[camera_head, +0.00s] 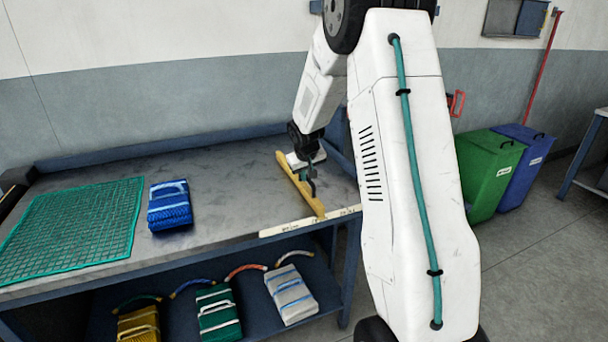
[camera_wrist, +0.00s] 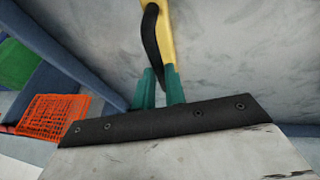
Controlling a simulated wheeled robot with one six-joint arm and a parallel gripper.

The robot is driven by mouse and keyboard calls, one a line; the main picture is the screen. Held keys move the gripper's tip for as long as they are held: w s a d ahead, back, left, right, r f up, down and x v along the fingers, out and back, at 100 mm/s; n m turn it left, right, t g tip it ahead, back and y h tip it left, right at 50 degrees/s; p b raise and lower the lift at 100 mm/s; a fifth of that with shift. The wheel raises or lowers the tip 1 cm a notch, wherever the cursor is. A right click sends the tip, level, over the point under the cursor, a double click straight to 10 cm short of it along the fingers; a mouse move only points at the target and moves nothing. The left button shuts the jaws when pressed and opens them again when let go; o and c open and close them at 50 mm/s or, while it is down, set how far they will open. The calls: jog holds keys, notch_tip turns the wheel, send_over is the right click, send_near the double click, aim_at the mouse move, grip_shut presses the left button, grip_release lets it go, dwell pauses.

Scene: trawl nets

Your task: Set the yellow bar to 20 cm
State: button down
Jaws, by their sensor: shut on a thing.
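The yellow bar (camera_head: 298,187) lies across the right part of the workbench, running from the back toward the front edge. Its near end meets a pale marked scale strip (camera_head: 285,228) along the front edge; the marks are too small to read. My gripper (camera_head: 307,178) is at the bar's dark handle, right of the bar's middle. In the wrist view the teal fingers of my gripper (camera_wrist: 160,78) are shut on the black curved handle (camera_wrist: 152,38) beside the yellow bar (camera_wrist: 168,45). The exact contact is partly hidden by the fingers.
A green net (camera_head: 75,228) and a blue folded bundle (camera_head: 169,205) lie on the workbench (camera_head: 225,175) to the left. Several bundles sit on the shelf below. Green (camera_head: 487,175) and blue (camera_head: 527,160) bins stand right. The wrist view shows an orange crate (camera_wrist: 52,115).

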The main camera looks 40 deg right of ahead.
jog(key=c, duration=1.5)
grip_release()
jog(key=shift+o, duration=0.2)
jog(key=shift+r, duration=0.15)
jog(key=v, duration=0.7)
jog(key=shift+r, duration=0.25)
jog(key=shift+s, duration=0.15)
